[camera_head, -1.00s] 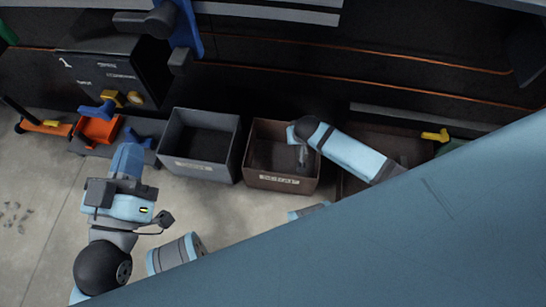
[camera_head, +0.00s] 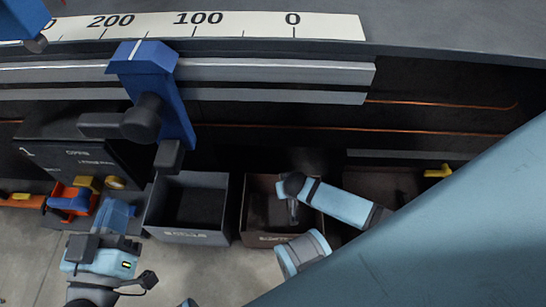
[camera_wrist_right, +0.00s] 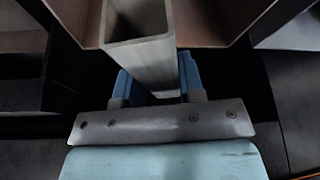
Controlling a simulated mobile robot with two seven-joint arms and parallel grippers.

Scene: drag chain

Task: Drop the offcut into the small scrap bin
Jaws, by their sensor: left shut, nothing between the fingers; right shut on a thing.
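The offcut (camera_wrist_right: 148,60) is a grey hollow square tube, seen in the right wrist view. My right gripper (camera_wrist_right: 157,80) is shut on it, with a blue finger on either side. Brown bin walls (camera_wrist_right: 222,22) show around the tube's open end. In the head view my right arm reaches over the brown bin (camera_head: 262,238); its fingers are hard to make out there. The bin's front label is too blurred to read surely. My left gripper (camera_head: 115,215) is shut and empty, left of the grey bin (camera_head: 187,236).
The grey bin stands directly left of the brown one. A dark cabinet (camera_head: 65,152) and an orange item (camera_head: 62,192) are at the left. A blue clamp-like part (camera_head: 160,90) hangs from the rail (camera_head: 280,72) under a ruler (camera_head: 245,25). Floor is clear in front of the bins.

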